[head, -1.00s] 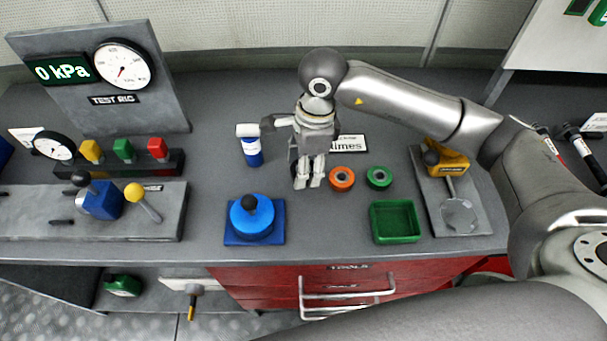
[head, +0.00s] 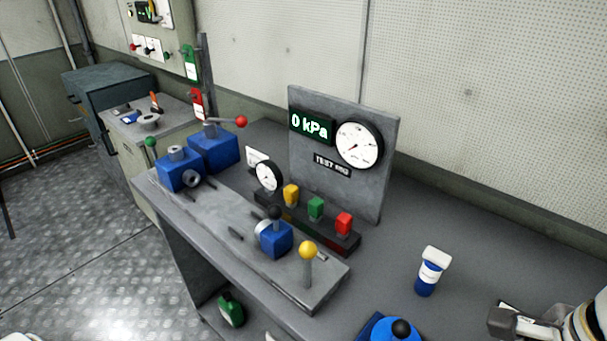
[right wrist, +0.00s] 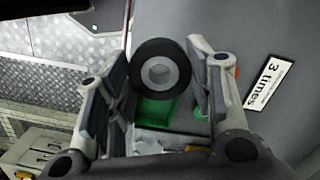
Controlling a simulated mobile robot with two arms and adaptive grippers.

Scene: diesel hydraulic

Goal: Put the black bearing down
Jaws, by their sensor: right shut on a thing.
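The black bearing (right wrist: 145,86), a thick black ring with a grey centre, is between the fingers of my right gripper (right wrist: 160,82) in the right wrist view. The fingers are shut on it, one on each side. In the head view only part of my right gripper (head: 528,324) shows at the lower right edge, and the bearing is not visible there. My left gripper is in neither current view.
Below the bearing, the wrist view shows a green tray (right wrist: 155,112), part of an orange ring (right wrist: 237,72) and a "3 times" sign (right wrist: 268,84). The head view shows a blue-and-white bottle (head: 428,272), a blue round part (head: 382,330) and the test rig panel (head: 345,185).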

